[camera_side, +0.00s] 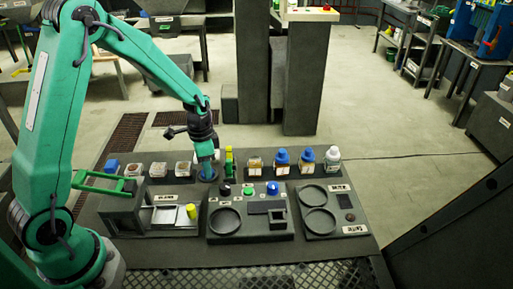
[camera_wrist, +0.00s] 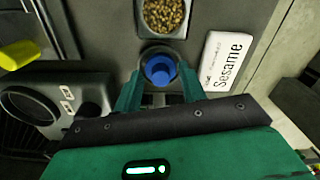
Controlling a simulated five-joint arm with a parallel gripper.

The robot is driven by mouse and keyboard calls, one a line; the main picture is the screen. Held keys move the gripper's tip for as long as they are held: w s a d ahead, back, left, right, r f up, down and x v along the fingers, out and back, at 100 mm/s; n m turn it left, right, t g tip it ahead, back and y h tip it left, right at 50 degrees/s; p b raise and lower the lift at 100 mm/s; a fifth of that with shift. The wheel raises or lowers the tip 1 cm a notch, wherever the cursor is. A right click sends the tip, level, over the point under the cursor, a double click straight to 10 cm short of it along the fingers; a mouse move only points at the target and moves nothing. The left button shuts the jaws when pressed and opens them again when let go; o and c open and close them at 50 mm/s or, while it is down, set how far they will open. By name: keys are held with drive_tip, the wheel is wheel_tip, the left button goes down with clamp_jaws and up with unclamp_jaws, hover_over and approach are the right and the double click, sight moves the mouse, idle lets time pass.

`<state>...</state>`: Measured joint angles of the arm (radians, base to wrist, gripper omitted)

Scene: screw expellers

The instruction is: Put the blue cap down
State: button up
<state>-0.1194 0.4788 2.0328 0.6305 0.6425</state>
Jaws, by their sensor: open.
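The blue cap (camera_wrist: 159,69) shows in the wrist view as a round blue cup seen from above, sitting in a dark round recess or holder. My gripper (camera_wrist: 160,84) is open, with its green fingers on either side of the cap; contact cannot be told from this view. In the side view my gripper (camera_side: 208,163) points down over the back row of the bench, with blue (camera_side: 208,175) showing just beneath it. The cap's underside is hidden.
A square container of seeds (camera_wrist: 165,16) and a white "Sesame" label (camera_wrist: 226,62) lie close to the cap. A green and yellow piece (camera_side: 229,161) stands right of my gripper. Jars with blue caps (camera_side: 282,162) stand farther right. Panels with round recesses (camera_side: 225,221) lie in front.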

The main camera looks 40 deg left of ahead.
wheel_tip(320, 180, up, 12)
idle(0.7)
drive_tip(key=shift+r, duration=0.15)
idle(0.4)
drive_tip(key=s+d+r+n+t, duration=0.2)
drive_tip(key=s+r, duration=0.3)
drive_tip(key=s, duration=0.4)
drive_tip(key=s+d+r+n+t, duration=0.2)
drive_tip(key=s+r+n+t, duration=0.1)
drive_tip(key=s, duration=0.6)
drive_tip(key=shift+d+r+n+t, duration=0.3)
drive_tip(key=shift+d+r+n, duration=0.15)
drive_tip(key=shift+r, duration=0.85)
